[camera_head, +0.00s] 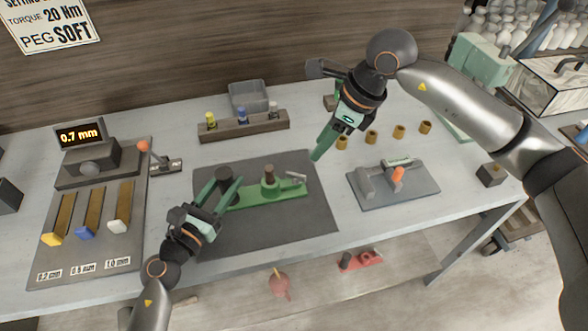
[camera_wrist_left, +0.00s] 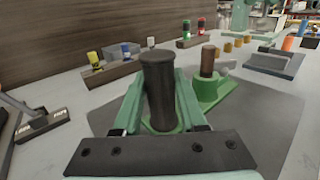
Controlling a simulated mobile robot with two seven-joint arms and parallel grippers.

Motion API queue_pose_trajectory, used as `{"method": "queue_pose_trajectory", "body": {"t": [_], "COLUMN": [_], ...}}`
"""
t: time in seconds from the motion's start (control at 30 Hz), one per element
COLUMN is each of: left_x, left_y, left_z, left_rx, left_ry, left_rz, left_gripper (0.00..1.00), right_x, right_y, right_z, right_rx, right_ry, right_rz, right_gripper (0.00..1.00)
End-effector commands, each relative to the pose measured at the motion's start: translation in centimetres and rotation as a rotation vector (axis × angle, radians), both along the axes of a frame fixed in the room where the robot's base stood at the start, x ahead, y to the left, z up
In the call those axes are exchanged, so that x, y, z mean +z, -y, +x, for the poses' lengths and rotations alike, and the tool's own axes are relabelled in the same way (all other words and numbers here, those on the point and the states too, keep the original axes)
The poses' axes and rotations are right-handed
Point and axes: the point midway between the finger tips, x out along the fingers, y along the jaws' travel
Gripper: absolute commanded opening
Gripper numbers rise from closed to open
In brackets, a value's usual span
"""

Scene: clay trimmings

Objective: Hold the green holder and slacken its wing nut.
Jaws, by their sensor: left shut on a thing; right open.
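The green holder (camera_head: 262,194) lies on a dark mat (camera_head: 215,240) on the bench. It has a black upright cylinder (camera_wrist_left: 158,85) at its left end and a brown post (camera_head: 269,174) near its middle. A small grey winged piece (camera_head: 295,176), apparently the wing nut, sits towards its right end; its detail is too small to tell. My left gripper (camera_head: 226,184) is shut on the holder's black cylinder, one green finger on each side. My right gripper (camera_head: 320,150) is above the mat's back right edge, apart from the holder; its fingers overlap in the head view.
A grey plate with a clamp and an orange knob (camera_head: 398,176) lies right of the mat. Several brass bushes (camera_head: 371,136) stand behind it. A wooden rack (camera_head: 242,134) with small bottles is at the back. A gauge board (camera_head: 75,235) is at left. The mat's front is clear.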

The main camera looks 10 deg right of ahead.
Motion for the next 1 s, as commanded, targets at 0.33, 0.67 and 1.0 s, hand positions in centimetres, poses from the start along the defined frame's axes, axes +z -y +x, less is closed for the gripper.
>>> {"method": "queue_pose_trajectory", "body": {"t": [0.33,0.67,1.0], "left_x": [0.0,0.0,0.0], "left_y": [0.0,0.0,0.0], "left_z": [0.0,0.0,0.0], "left_rx": [0.0,0.0,0.0], "left_ry": [0.0,-0.001,0.0], "left_rz": [0.001,0.001,0.0], "left_gripper": [0.0,0.0,0.0], "right_x": [-6.4,-9.9,-10.1], "right_y": [-2.4,-3.6,-3.7], "right_z": [1.1,1.9,2.0], "right_rx": [0.002,0.001,0.001], "right_ry": [-0.005,-0.003,0.0], "right_rz": [0.001,-0.001,-0.001], "right_gripper": [0.41,0.41,0.39]}}
